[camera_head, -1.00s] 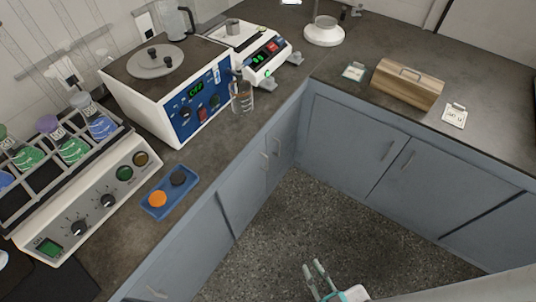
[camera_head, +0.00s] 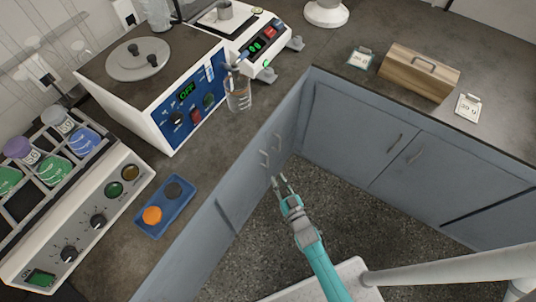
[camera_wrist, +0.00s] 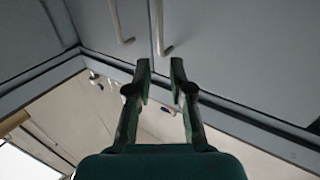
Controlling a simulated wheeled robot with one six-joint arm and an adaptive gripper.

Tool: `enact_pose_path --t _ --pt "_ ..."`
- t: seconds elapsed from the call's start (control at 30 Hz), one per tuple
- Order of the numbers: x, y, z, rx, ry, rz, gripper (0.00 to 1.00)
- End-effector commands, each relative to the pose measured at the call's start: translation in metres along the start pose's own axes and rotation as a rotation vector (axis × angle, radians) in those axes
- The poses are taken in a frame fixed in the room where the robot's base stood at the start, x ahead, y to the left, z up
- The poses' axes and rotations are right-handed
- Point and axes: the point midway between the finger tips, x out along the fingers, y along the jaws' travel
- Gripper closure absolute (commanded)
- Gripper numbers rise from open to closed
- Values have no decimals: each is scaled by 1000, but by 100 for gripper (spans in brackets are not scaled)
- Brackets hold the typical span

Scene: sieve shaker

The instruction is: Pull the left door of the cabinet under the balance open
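The balance (camera_head: 245,38) stands on the left counter, with the blue-grey cabinet (camera_head: 250,185) under it. The doors look closed, though the front is seen steeply. My gripper (camera_head: 280,182) is open and empty, just in front of and below the left handle. In the wrist view my gripper (camera_wrist: 161,68) points at the grey door fronts, with two handles (camera_wrist: 162,28) (camera_wrist: 120,22) beyond the fingertips. Nothing is between the fingers.
Another cabinet run (camera_head: 365,130) meets this one at the right corner. The speckled floor (camera_head: 345,215) between them is clear.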

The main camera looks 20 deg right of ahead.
Motion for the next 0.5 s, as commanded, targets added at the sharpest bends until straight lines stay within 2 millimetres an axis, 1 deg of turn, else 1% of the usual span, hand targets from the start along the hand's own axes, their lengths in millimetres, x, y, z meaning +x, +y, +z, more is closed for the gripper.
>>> enact_pose_path --t 0.17,0.4,0.5 --pt "22 0 -1 -1 2 -1 79" --pt "65 0 -1 0 2 0 79" --pt "80 0 -1 0 1 0 79"
